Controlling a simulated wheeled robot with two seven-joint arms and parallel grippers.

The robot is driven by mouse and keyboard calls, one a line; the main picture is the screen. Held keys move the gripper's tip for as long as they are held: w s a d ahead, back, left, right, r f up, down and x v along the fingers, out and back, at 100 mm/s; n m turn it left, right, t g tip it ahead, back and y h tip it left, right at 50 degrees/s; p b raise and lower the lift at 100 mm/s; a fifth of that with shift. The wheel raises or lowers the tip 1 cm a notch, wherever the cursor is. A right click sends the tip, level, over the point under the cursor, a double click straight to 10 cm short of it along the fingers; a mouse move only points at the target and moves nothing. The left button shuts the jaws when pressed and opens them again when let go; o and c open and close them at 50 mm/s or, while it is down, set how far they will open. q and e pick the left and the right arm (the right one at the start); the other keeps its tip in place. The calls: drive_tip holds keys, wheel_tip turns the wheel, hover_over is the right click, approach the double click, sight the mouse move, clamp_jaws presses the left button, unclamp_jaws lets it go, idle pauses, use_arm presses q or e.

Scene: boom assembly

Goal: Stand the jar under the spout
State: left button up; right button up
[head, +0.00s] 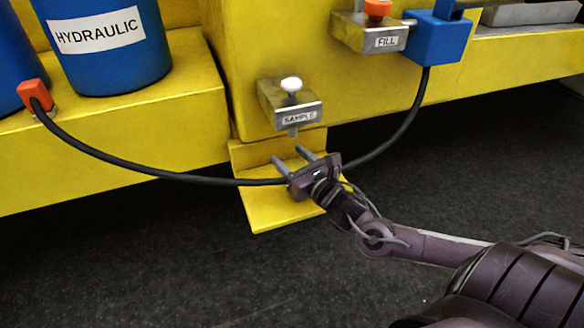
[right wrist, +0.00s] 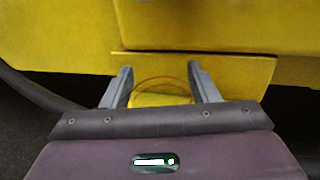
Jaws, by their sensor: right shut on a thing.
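The jar (right wrist: 162,88) shows in the right wrist view as a clear, see-through shape with a thin reddish rim, between the two grey fingers. My right gripper (head: 291,156) is shut on it, fingers pointing toward the yellow machine. In the head view the jar can hardly be made out. The spout (head: 293,131) is a short stub under the metal block labelled SAMPLE, which has a white knob. The gripper is below and close to the spout, over the yellow shelf (head: 268,213). I cannot tell whether the jar touches the shelf. My left gripper is not in view.
A black hose (head: 150,174) sags from an orange connector (head: 34,93) to a blue block (head: 440,38), passing near my right gripper. A blue HYDRAULIC container (head: 105,65) stands at left. A FILL block (head: 368,36) is at upper right. Dark floor lies open below.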

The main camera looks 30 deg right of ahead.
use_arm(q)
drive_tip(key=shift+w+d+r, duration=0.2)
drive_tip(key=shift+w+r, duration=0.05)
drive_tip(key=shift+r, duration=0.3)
use_arm(e)
drive_tip(key=shift+f, duration=1.25)
drive_tip(key=shift+f, duration=0.1)
drive_tip(key=o, duration=1.2)
drive_tip(key=shift+c, duration=0.2)
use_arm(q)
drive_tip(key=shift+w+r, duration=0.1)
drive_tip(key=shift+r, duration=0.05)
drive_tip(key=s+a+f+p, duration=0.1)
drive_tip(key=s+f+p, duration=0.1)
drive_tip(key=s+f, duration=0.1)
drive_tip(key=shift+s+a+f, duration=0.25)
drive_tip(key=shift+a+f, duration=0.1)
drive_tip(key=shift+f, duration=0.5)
use_arm(e)
drive_tip(key=s, duration=1.2)
drive_tip(key=shift+d, duration=0.15)
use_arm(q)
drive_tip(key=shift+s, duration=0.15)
use_arm(e)
drive_tip(key=shift+s, duration=0.1)
